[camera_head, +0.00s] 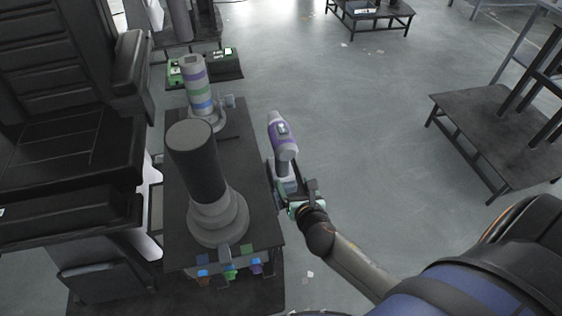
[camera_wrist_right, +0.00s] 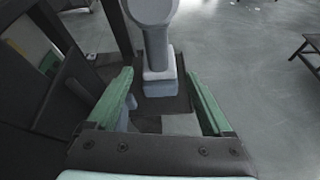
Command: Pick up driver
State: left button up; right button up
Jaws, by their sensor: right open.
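The driver (camera_head: 283,138) is a purple and grey power tool standing upright at the right side of the dark table. It also shows in the right wrist view (camera_wrist_right: 157,45), with its handle and pale foot down on a dark support. My right gripper (camera_head: 291,192) is at the driver's lower end in the head view. In the right wrist view its two green fingers (camera_wrist_right: 160,82) are spread, one on each side of the driver's foot, with gaps on both sides. It is open and empty. My left gripper is not in view.
The dark table (camera_head: 233,160) carries a large dark cylinder (camera_head: 193,158) on a stepped grey base and a smaller striped column (camera_head: 196,84). A black seat (camera_head: 75,150) stands at the left. The floor to the right is clear up to a low dark table (camera_head: 490,135).

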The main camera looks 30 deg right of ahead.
aim_at(285, 168)
jog(key=w, duration=0.2)
jog(key=w+d+f+n+b, duration=0.1)
jog(key=w, duration=0.2)
jog(key=w+f+n, duration=0.1)
jog(key=w, duration=0.1)
jog(key=shift+w+d+f, duration=0.15)
jog(key=shift+d+f, duration=0.1)
jog(key=shift+d, duration=0.1)
jog(key=shift+b+x, duration=1)
jog(key=shift+x, duration=1.65)
jog(key=shift+a+f, duration=0.1)
grip_shut()
jog(key=shift+r, duration=0.2)
